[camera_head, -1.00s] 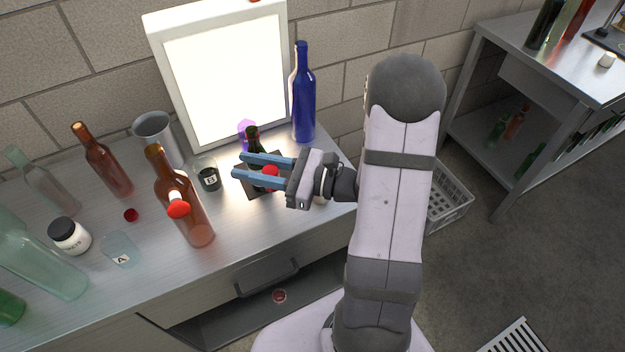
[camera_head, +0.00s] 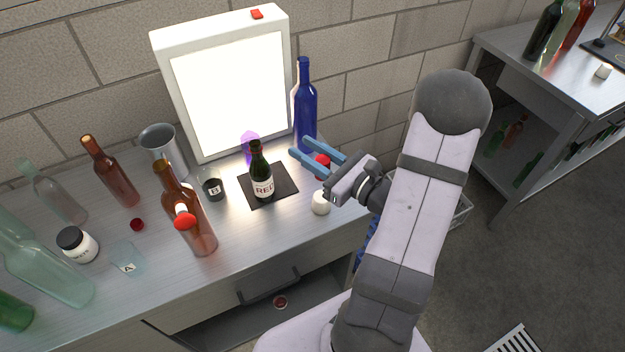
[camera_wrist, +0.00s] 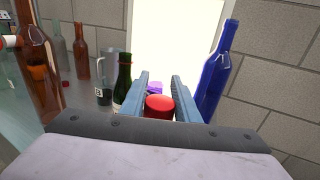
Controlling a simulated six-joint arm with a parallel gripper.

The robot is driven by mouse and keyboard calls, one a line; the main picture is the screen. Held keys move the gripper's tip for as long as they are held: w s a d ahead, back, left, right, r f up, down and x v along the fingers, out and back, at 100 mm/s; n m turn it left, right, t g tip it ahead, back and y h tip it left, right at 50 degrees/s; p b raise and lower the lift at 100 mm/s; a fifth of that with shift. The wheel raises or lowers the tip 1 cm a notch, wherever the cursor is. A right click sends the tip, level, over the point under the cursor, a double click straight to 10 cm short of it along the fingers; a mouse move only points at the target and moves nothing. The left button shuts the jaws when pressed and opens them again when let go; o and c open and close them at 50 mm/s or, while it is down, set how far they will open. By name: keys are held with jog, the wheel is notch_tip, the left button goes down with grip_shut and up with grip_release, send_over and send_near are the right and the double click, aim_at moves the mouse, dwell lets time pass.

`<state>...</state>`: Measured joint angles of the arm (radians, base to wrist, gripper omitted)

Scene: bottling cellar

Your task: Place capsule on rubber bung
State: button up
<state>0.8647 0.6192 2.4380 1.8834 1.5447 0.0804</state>
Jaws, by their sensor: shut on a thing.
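The red capsule (camera_head: 321,166) is between the blue fingers of my gripper (camera_head: 299,147), held above the back right of the metal bench. In the wrist view the capsule (camera_wrist: 159,106) is a short red cylinder with the fingers of my gripper (camera_wrist: 160,80) on both sides. A small off-white stub (camera_head: 320,203), which looks like the rubber bung, stands upright on the bench near its right front edge. It is below and left of my gripper's palm in the head view, apart from the capsule. The wrist view does not show it.
A blue bottle (camera_head: 305,110) stands just behind my fingers, beside the bright light panel (camera_head: 232,95). A small green REF bottle (camera_head: 261,172) stands on a dark mat (camera_head: 285,188) to the left. Brown bottles (camera_head: 196,235) and glassware fill the left side.

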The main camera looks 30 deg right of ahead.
jog(key=shift+f, duration=2.05)
jog(key=shift+f, duration=2.05)
jog(key=shift+f, duration=0.1)
jog(key=shift+f, duration=0.15)
jog(key=o, duration=0.6)
